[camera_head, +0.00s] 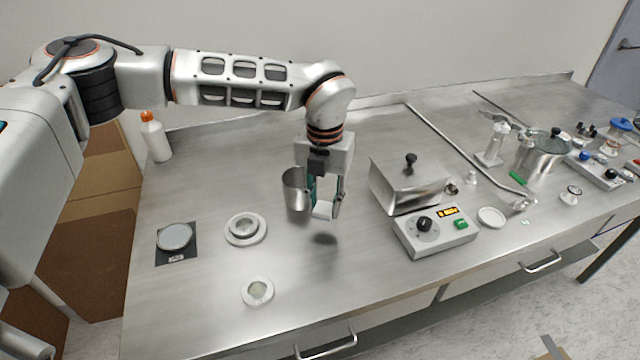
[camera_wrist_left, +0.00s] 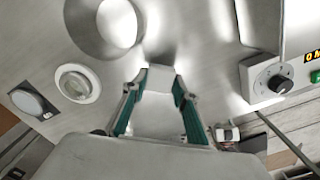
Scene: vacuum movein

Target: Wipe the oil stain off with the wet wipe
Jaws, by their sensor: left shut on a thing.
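My left gripper (camera_head: 326,203) is shut on a white wipe (camera_head: 323,211), held above the steel table between its green-lined fingers. The wipe also shows as a pale block between the fingertips in the left wrist view (camera_wrist_left: 157,79). A dark smudge (camera_head: 325,239) is on the table just below and in front of the gripper. I cannot tell whether it is the oil stain or a shadow. My right gripper is in neither view.
A steel cup (camera_head: 295,190) is close to the gripper's left. A metal box device with a dial (camera_head: 434,232) stands to the right. Two round white dishes (camera_head: 245,229) (camera_head: 257,291) and a scale (camera_head: 175,239) are at left. The front middle of the table (camera_head: 340,280) is clear.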

